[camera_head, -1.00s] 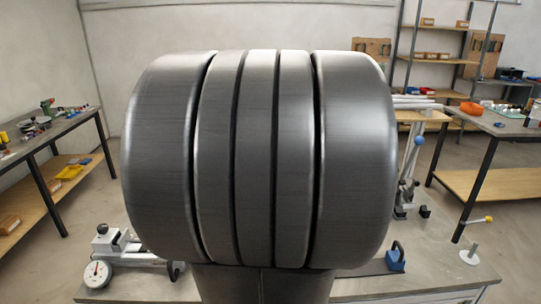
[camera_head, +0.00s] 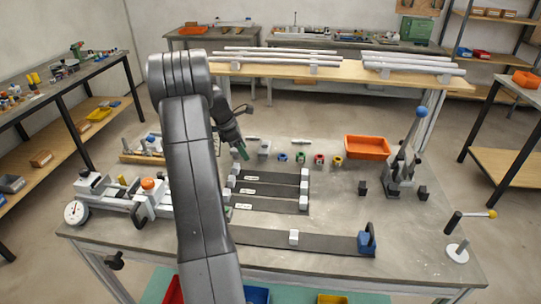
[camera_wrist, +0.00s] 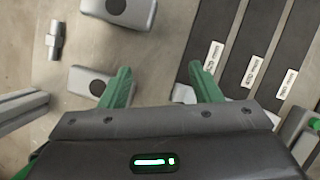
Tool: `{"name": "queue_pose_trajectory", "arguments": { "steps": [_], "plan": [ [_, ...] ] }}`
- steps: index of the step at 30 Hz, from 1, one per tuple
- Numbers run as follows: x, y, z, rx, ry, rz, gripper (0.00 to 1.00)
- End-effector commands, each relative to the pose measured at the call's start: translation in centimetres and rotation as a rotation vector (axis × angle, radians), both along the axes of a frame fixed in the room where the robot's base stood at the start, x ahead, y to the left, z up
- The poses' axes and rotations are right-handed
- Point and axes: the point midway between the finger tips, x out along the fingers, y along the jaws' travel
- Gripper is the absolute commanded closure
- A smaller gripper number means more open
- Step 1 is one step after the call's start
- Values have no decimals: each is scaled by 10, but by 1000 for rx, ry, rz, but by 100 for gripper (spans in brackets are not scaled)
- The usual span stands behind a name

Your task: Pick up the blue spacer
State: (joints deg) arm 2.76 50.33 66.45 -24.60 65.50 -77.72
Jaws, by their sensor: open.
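The blue spacer (camera_head: 283,157) is a small blue ring-like piece on the bench in the head view. It stands at the left end of a short row with green (camera_head: 300,158), red (camera_head: 319,160) and yellow (camera_head: 337,161) pieces. My gripper (camera_head: 243,152) is left of the blue spacer, apart from it and above the bench. In the wrist view my gripper (camera_wrist: 163,85) has its two green fingers spread with nothing between them. The blue spacer is not in the wrist view.
Light blocks with dark round tops, one near the left finger (camera_wrist: 97,86), lie below my gripper. Dark labelled strips (camera_head: 270,190) lie in front of the row. An orange bin (camera_head: 367,147) and a clamp with a blue-knobbed lever (camera_head: 421,112) stand to the right.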

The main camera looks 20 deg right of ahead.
Motion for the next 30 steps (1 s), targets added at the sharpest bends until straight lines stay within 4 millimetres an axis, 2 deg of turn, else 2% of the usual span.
{"name": "queue_pose_trajectory", "arguments": {
  "steps": [5,18,21,26,30],
  "plan": [
    [3,-16,-1,-5,9,14,43],
    [-3,-105,-1,-3,8,12,43],
    [-4,-116,-1,-4,7,12,43],
    [-4,-122,-4,-4,8,15,43],
    [-5,-127,-16,-3,11,13,43]
  ]
}}
